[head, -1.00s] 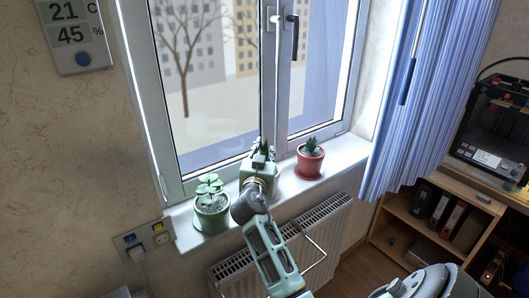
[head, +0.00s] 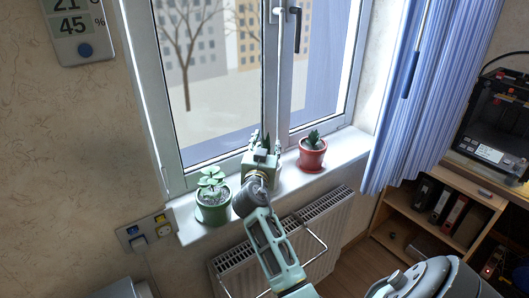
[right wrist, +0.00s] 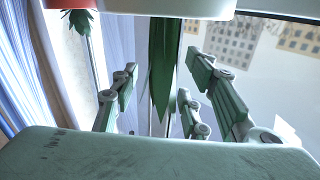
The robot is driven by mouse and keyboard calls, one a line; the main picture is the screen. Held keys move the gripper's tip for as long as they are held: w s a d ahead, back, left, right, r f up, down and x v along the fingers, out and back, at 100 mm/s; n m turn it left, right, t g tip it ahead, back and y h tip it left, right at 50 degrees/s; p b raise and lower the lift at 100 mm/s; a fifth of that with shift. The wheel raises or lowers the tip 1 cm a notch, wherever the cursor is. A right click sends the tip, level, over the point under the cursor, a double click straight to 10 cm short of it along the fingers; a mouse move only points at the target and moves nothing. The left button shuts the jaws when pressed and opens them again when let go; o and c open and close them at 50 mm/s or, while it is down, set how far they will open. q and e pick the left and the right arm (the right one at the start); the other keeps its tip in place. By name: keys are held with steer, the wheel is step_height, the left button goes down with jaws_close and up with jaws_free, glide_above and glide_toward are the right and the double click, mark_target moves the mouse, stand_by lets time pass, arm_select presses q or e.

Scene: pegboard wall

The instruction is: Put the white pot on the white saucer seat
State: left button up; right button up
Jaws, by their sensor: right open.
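The white pot (right wrist: 170,8) shows at the top of the right wrist view, which looks upside down. Its long green leaves (right wrist: 162,70) hang down in that picture between the spread fingers of my right gripper (right wrist: 163,85). The gripper is open, and I cannot tell whether it touches the leaves. In the head view my right gripper (head: 266,142) is over the middle of the windowsill and hides the white pot. I cannot make out the white saucer seat. My left gripper is not in view.
A green pot (head: 213,212) with a leafy plant stands left of my gripper on the windowsill (head: 335,160). A red pot (head: 312,158) with a succulent stands to the right. A radiator (head: 235,270) is below, and a blue curtain (head: 410,110) hangs at the right.

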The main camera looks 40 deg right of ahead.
steer(key=b+v, duration=0.3)
steer(key=v, duration=0.9)
steer(key=shift+b, duration=0.3)
steer(key=shift+r, duration=0.1)
